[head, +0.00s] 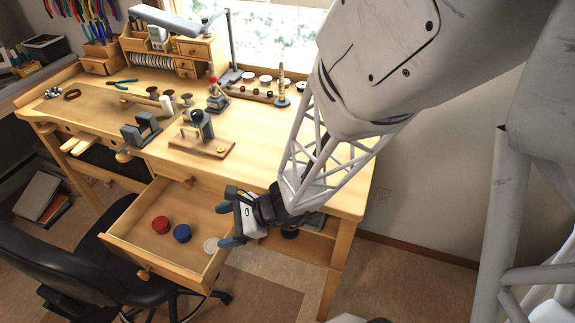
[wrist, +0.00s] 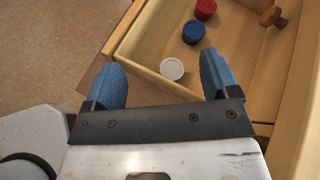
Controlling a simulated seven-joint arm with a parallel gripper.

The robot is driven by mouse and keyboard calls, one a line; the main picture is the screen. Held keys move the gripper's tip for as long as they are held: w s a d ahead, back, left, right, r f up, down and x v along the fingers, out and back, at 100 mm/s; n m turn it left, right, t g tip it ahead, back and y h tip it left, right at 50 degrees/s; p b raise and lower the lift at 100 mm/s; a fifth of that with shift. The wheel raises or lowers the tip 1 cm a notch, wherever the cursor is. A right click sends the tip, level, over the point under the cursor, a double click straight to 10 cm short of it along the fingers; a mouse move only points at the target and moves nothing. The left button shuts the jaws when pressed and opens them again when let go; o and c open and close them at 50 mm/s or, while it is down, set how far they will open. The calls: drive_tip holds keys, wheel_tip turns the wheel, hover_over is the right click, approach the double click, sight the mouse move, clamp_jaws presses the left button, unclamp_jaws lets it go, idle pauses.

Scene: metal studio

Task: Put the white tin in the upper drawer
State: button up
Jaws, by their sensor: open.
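The white tin (head: 211,245) is small and round and lies in the pulled-out wooden drawer (head: 153,262) under the bench top, near its right wall. In the wrist view, the white tin (wrist: 172,68) shows between the fingers, nearer the right one. My gripper (head: 227,225) is open and empty, at the right side of the drawer beside the tin. In the wrist view, both blue fingers of my gripper (wrist: 160,76) stand apart, not visibly touching the tin. I cannot tell the exact height of the fingers above it. No second drawer under the bench shows clearly.
A blue tin (head: 182,233) and a red tin (head: 161,225) lie in the same drawer, left of the white one. A black chair (head: 60,265) stands close by the drawer's left. Tools and a wooden block (head: 202,146) stand on the bench top.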

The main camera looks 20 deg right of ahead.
drive_tip(key=s+d+r+n+h, duration=0.3)
drive_tip(key=d+r+n+h, duration=0.1)
drive_tip(key=r+n, duration=0.2)
drive_tip(key=s+d+r+n+g+h, duration=0.1)
drive_tip(key=s+d+r+n+h, duration=0.2)
drive_tip(key=r+n, duration=0.3)
drive_tip(key=s+d+r+n+h, duration=0.3)
drive_tip(key=d+r+n+h, duration=0.2)
drive_tip(key=r+n, duration=0.2)
wheel_tip(320, 180, up, 3)
drive_tip(key=shift+s+d+f+g, duration=0.15)
drive_tip(key=shift+s+d+g, duration=0.25)
